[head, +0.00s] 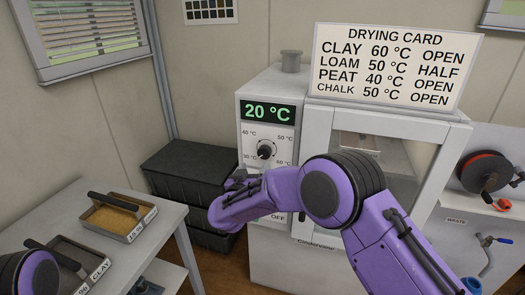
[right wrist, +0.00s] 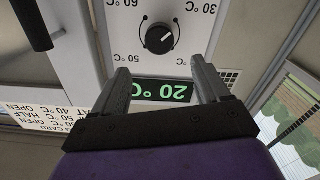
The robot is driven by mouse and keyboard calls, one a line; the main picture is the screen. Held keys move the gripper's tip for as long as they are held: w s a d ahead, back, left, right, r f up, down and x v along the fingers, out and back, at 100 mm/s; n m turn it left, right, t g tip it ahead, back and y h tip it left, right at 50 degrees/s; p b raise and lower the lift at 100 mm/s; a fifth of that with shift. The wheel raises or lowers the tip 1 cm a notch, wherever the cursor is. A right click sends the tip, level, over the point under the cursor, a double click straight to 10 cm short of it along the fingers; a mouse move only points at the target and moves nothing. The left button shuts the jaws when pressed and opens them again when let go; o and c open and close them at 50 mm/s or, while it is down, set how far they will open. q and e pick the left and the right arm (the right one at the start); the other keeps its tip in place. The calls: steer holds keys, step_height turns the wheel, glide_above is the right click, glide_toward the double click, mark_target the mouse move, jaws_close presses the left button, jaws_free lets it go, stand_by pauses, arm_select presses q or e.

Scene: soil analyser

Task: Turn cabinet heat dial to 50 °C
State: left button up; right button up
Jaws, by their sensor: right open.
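The cabinet heat dial (head: 266,149) is a black round knob on a white panel, ringed by 30, 40, 50 and 60 °C labels. The display (head: 268,112) above it reads 20 °C. In the right wrist view, which is upside down, the dial (right wrist: 160,38) has a white pointer line aimed toward the 30 °C side. My right gripper (head: 241,180) is just below and left of the dial in the head view. In the wrist view my right gripper (right wrist: 162,68) has its two fingers apart and empty, the dial beyond the tips. My left gripper is out of view.
A drying card (head: 393,65) stands on the cabinet (head: 322,119) and lists loam 50 °C, half. Soil trays (head: 118,216) sit on the left table (head: 170,217). A dark chest (head: 180,160) stands behind.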

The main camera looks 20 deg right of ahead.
mark_target(263, 154)
steer(key=p+x, duration=0.1)
steer(key=x, duration=0.4)
steer(key=p+x, duration=0.1)
steer(key=x, duration=0.4)
steer(key=shift+s+d+f, duration=0.1)
steer(key=shift+f, duration=0.1)
steer(key=c, duration=1)
